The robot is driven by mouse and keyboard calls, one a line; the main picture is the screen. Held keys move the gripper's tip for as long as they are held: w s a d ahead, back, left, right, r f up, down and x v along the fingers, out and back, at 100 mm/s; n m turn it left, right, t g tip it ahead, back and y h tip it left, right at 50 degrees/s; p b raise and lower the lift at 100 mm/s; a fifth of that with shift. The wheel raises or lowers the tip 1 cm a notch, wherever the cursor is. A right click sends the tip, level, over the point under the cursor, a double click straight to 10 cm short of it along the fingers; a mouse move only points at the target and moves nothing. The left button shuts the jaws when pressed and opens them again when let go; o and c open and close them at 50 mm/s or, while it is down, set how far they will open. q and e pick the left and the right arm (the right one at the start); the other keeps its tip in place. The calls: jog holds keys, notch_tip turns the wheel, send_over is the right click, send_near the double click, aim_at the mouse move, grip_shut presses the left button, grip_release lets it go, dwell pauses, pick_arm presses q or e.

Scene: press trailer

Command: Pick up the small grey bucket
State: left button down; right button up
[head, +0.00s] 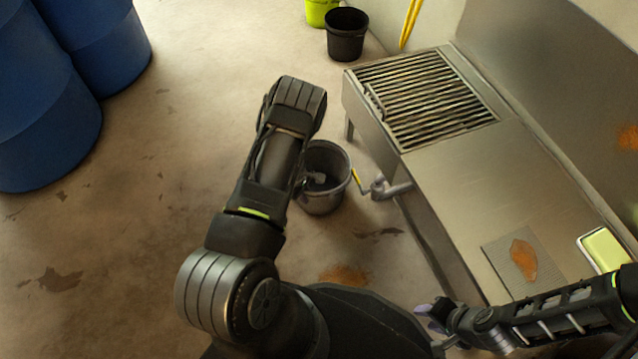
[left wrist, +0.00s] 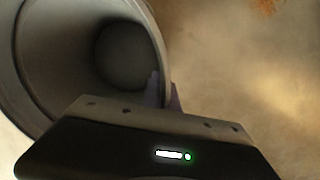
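The small grey bucket (head: 338,192) is upright beside the metal counter, near a drain pipe; it looks darker inside. I cannot tell for sure whether its base touches the floor. My left arm reaches over its left side, and my left gripper (head: 316,178) shows at the bucket's mouth. In the left wrist view the bucket (left wrist: 60,60) fills the upper left. The left gripper's fingers (left wrist: 165,92) are close together, one on each side of the bucket's wall at the rim. My right gripper (head: 434,312) is by the counter's front, away from the bucket; its opening is unclear.
The metal counter (head: 455,180) with a grate (head: 425,98) stands right of the bucket. A drain pipe with a yellow lever (head: 358,181) juts toward the bucket. A black bucket (head: 346,36) stands at the back. Blue barrels (head: 40,100) stand at left. Floor between is clear.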

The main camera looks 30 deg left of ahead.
pick_arm(q)
jog(key=shift+r, duration=0.15)
notch_tip(320, 180, up, 9)
jog(key=p, duration=0.3)
jog(key=shift+w+p, duration=0.1)
jog(key=shift+p, duration=0.25)
jog(key=shift+r, duration=0.45)
jog(key=shift+f, duration=0.1)
